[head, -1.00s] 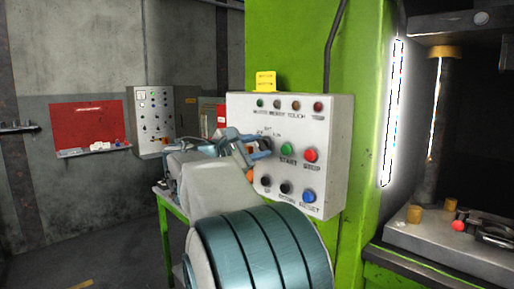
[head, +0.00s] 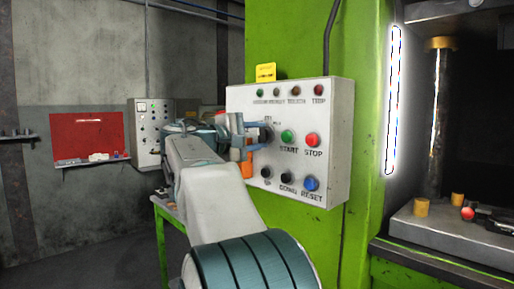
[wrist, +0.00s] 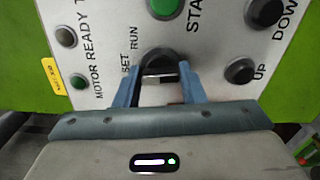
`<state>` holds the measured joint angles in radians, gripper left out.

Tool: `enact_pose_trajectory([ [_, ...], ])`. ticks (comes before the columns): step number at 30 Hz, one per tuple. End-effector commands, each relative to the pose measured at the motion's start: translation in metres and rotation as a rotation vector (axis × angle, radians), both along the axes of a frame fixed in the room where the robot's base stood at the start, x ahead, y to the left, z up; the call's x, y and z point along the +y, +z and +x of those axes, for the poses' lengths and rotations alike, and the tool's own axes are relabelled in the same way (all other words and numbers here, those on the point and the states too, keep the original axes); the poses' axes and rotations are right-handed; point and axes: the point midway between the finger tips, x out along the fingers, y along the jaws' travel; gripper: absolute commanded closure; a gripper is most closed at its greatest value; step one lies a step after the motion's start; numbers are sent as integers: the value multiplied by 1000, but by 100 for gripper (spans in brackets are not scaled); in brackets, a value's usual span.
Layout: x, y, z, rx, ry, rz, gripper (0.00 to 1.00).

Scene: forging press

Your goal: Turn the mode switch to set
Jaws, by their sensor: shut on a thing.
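The mode switch is a black knob (wrist: 160,60) on the light grey control panel (head: 332,140), with SET and RUN lettered beside it in the wrist view. In the head view the knob (head: 267,132) is partly covered by my gripper (head: 258,137). In the wrist view my gripper (wrist: 160,85) has its two blue fingers on either side of the knob, shut on it. I cannot tell which label the knob points to.
Near the knob are the green START button (head: 288,137), red STOP button (head: 312,139) and blue RESET button (head: 311,183). Black buttons sit below; the UP button (wrist: 240,70) is close to a finger. A green press column (head: 370,100) stands behind the panel.

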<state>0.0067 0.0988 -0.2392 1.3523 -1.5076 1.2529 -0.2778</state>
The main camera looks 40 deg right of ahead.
Motion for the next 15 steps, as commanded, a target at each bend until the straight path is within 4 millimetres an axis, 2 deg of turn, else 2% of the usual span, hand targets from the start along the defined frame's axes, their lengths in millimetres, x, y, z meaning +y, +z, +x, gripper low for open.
enact_pose_trajectory([
  [6,0,-3,0,-100,0,10,86],
  [15,0,-1,0,-148,0,14,86],
])
